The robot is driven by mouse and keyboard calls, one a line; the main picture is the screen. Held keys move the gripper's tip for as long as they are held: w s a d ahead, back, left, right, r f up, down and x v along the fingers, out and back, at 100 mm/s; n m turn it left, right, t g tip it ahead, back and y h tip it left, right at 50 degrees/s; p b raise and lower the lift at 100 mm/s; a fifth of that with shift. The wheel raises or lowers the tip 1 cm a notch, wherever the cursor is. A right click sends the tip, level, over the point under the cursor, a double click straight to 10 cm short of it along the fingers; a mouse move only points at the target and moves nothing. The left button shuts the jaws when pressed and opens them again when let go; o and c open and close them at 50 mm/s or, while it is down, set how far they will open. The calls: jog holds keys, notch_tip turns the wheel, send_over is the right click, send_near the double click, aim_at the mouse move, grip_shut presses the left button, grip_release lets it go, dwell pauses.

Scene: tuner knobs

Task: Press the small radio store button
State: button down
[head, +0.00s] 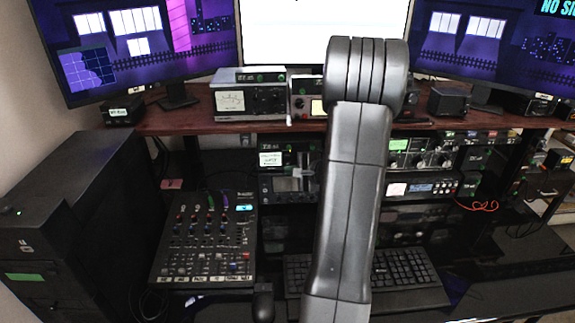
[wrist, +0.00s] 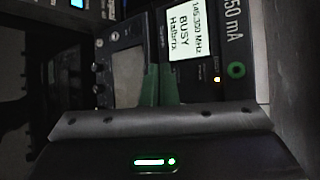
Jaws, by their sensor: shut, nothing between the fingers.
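The small radio (head: 265,147) stands on the shelf under the desk top, left of my arm in the head view. Its lit white display (head: 270,160) also shows sideways in the wrist view (wrist: 188,33), reading 145.300 MHz and BUSY.
An audio mixer (head: 205,240) lies at the lower left, with a keyboard (head: 405,270) and mouse (head: 263,303) at the front. More radio gear (head: 420,150) stands right of my arm. The wooden desk top (head: 185,121) overhangs the shelf. A black cabinet (head: 75,205) stands at left.

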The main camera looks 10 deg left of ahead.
jog(key=shift+w, duration=0.15)
jog(key=shift+w+a, duration=0.1)
jog(key=shift+w, duration=0.15)
jog(key=shift+w+a+b, duration=0.1)
jog(key=shift+w+b, duration=0.25)
jog(key=shift+b, duration=0.05)
dwell(0.7)
dwell(0.3)
jog(key=shift+s+d+b, duration=0.25)
jog(key=shift+s+b, duration=0.3)
jog(key=shift+s, duration=0.2)
jog(key=s+b, duration=0.1)
jog(key=s, duration=0.1)
jog(key=s+d+b, duration=0.1)
jog(key=s, duration=0.1)
jog(key=shift+s+d, duration=0.15)
jog(key=shift+s, duration=0.25)
